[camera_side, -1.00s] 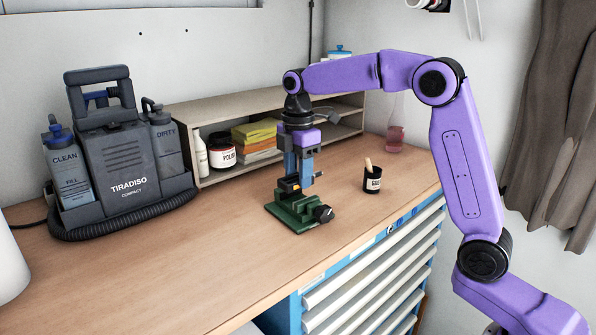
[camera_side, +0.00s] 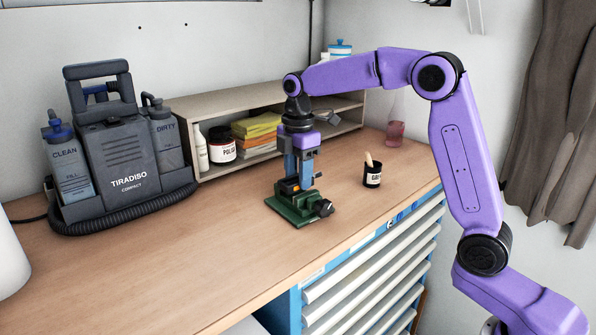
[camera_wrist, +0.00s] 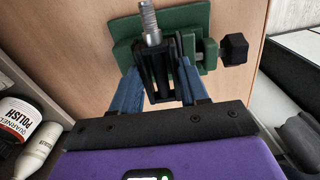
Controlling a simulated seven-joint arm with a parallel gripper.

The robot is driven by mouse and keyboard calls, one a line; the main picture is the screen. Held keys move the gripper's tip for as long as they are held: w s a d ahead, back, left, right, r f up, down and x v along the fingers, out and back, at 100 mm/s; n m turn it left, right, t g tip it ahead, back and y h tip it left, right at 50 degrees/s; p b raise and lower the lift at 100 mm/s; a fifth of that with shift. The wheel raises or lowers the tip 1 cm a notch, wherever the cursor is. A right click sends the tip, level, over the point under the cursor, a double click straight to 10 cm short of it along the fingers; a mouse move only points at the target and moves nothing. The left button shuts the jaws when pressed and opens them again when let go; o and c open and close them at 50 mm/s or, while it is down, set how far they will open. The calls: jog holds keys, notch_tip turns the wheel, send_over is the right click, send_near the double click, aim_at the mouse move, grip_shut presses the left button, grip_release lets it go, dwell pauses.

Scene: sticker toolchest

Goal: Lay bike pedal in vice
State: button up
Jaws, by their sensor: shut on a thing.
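The green vice (camera_side: 296,208) stands on the wooden bench in the side view, with a dark knob at its right front. The wrist view also shows the vice (camera_wrist: 184,19) and its black knob (camera_wrist: 234,49). My gripper (camera_side: 298,180), with blue fingers, points down right over the vice. It is shut on the black bike pedal (camera_wrist: 157,72), whose metal threaded spindle (camera_wrist: 149,20) points up in the wrist view, over the vice.
A black cup (camera_side: 373,176) with a stick stands right of the vice. A shelf (camera_side: 187,115) with a polish jar (camera_side: 222,148) and folded cloths is behind. A grey Tiradiso cleaner (camera_side: 122,165) stands left. The front bench top is clear.

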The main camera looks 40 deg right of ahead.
jog(key=shift+f, duration=0.45)
jog(key=o, duration=1.2)
jog(key=shift+c, duration=0.2)
jog(key=shift+r, duration=2.5)
